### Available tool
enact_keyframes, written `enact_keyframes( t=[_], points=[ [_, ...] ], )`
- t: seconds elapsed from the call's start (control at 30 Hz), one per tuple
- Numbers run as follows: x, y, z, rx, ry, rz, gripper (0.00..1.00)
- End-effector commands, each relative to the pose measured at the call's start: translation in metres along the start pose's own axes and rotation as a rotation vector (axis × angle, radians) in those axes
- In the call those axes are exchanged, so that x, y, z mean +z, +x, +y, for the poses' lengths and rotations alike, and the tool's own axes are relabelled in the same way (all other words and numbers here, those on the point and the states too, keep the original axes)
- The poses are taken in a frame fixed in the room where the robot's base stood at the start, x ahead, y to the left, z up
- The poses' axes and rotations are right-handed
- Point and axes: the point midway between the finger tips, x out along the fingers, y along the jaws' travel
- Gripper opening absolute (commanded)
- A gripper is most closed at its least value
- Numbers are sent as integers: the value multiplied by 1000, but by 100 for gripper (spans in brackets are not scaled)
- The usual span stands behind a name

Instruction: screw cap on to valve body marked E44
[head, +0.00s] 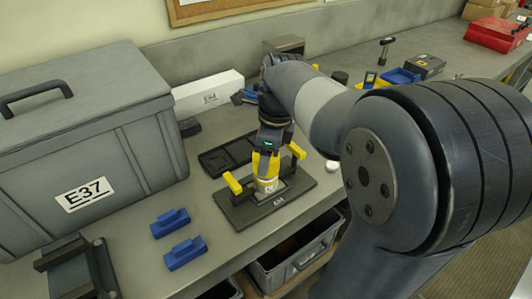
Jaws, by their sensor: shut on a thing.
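My gripper (266,170) points down over a dark plate (240,216) on the bench. It is shut on what appears to be the cap, mostly hidden between its yellow fingers. The valve body (270,188) stands upright on the plate directly under the gripper, with a pale marking too small to read surely. The plate's front label looks like E44. Whether the cap touches or is seated on the valve body cannot be told. Yellow handles stand on the plate at the left (232,183) and right (297,150) of the valve body.
A large grey case (145,120) marked E37 stands at left. Two blue blocks (171,222) lie in front of it. A black tray (222,158) lies behind the plate, and a white box (208,92) stands farther back. A grey bin (300,258) sits below the bench edge.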

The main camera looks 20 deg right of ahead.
Motion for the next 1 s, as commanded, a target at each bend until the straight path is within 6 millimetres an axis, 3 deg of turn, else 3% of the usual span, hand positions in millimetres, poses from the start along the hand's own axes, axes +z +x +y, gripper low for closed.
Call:
enact_keyframes(
  t=[0.7, 0.73, 1.0],
  points=[
    [-1, 6, 0, -1, 0, 0, 34],
    [-1, 6, 0, -1, 0, 0, 58],
    [-1, 6, 0, 0, 0, 0, 80]
  ],
)
